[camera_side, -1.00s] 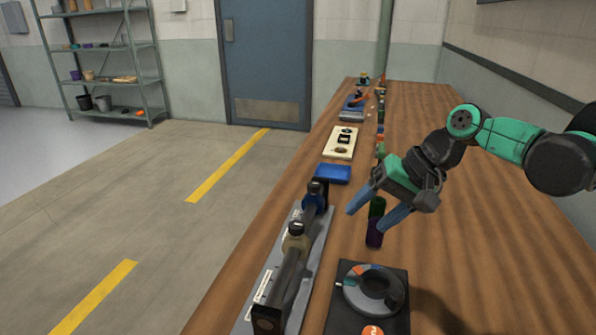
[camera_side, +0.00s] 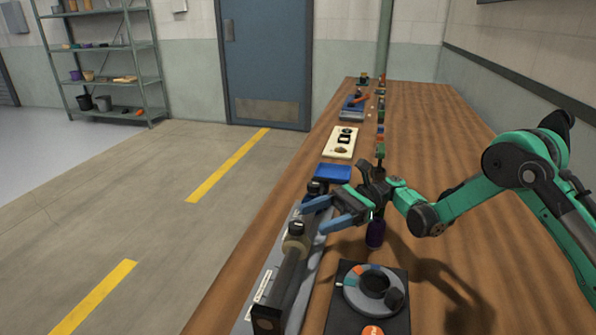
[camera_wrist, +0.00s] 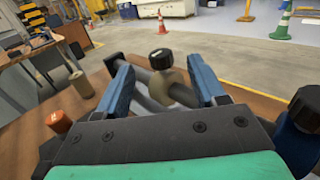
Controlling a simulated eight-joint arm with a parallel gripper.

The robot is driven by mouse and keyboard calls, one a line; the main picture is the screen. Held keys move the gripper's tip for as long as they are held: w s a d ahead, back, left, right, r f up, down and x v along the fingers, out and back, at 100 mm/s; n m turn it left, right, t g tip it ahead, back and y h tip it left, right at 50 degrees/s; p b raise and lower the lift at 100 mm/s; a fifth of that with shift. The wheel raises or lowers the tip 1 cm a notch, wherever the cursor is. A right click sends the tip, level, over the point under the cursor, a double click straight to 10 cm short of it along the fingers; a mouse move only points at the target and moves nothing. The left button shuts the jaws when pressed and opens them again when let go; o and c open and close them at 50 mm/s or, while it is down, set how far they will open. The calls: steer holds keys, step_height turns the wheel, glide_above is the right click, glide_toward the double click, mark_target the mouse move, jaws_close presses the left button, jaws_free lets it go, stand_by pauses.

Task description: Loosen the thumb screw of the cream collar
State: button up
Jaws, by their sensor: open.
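The cream collar (camera_side: 294,242) sits on the dark roller bar (camera_side: 284,283) with its black thumb screw (camera_side: 296,228) on top. The collar (camera_wrist: 168,88) and its thumb screw (camera_wrist: 161,59) also show in the wrist view, ahead between my fingers. My gripper (camera_side: 318,217) is open and empty, with blue fingers pointing left toward the roller bar, beyond the collar in the side view. In the wrist view my gripper (camera_wrist: 166,84) has one finger on each side of the collar's direction; I cannot tell that either touches it. A blue collar (camera_wrist: 298,138) with a black knob shows at lower right.
A round dial on a black base (camera_side: 373,293) stands at the front right. A purple cylinder (camera_side: 375,234) stands near my wrist. A blue tray (camera_side: 333,173) and a cream plate with dark parts (camera_side: 341,142) lie farther back. The bench's right side is clear.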

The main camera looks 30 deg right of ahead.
mark_target(296, 224)
steer(key=a, duration=0.5)
steer(key=shift+c, duration=0.2)
